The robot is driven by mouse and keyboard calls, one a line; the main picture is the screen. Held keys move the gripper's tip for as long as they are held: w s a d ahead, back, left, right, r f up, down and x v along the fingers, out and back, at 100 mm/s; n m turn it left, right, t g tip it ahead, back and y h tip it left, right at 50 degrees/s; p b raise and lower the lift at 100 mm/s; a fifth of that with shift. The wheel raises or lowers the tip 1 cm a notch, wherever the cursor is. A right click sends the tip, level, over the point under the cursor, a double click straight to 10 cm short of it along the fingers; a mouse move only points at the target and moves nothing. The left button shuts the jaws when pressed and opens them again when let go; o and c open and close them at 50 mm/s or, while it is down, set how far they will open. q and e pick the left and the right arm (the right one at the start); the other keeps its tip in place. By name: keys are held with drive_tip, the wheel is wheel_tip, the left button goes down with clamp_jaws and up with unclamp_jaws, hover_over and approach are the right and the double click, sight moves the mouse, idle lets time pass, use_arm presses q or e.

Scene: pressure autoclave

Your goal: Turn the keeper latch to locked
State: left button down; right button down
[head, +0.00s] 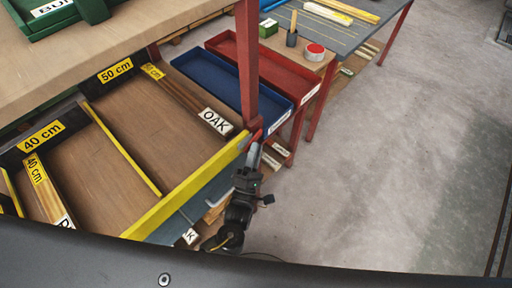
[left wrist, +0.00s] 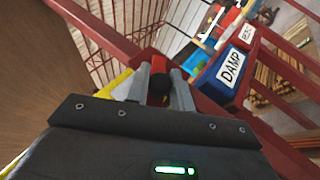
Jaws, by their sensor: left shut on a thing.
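The keeper latch shows in the left wrist view as a small red piece (left wrist: 158,66) with a round black knob (left wrist: 160,84) at its near end. My left gripper (left wrist: 163,88) has one finger on each side of the knob and is shut on it. In the head view the left gripper (head: 255,150) reaches the foot of the red post, at the right end of the yellow bar (head: 190,190). There its fingertips hide most of the latch, so I cannot tell its exact angle. My right gripper is in neither view.
Behind the yellow bar is a wooden bay with boards labelled OAK (head: 215,120). The red post (head: 247,65) stands right over the gripper. Blue (head: 215,80) and red (head: 285,75) trays lie beyond it. Open concrete floor (head: 390,150) is to the right.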

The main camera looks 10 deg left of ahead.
use_arm(q)
drive_tip(key=r+g+p, duration=0.1)
drive_tip(key=p, duration=0.1)
drive_tip(key=m+g+p, duration=0.1)
drive_tip(key=p, duration=0.2)
drive_tip(key=r+m+g+p, duration=0.1)
drive_tip(key=g+p, duration=0.1)
drive_tip(key=p, duration=0.1)
drive_tip(key=shift+s+a+r, duration=0.3)
drive_tip(key=shift+m+g+p, duration=0.5)
drive_tip(key=shift+p, duration=0.7)
drive_tip(key=c, duration=1.3)
unclamp_jaws()
drive_tip(key=shift+o, duration=0.2)
drive_tip(key=shift+s+f, duration=0.1)
drive_tip(key=b+v, duration=0.3)
drive_tip(key=v, duration=0.7)
drive_tip(key=shift+s+b, duration=0.3)
drive_tip(key=shift+s, duration=0.05)
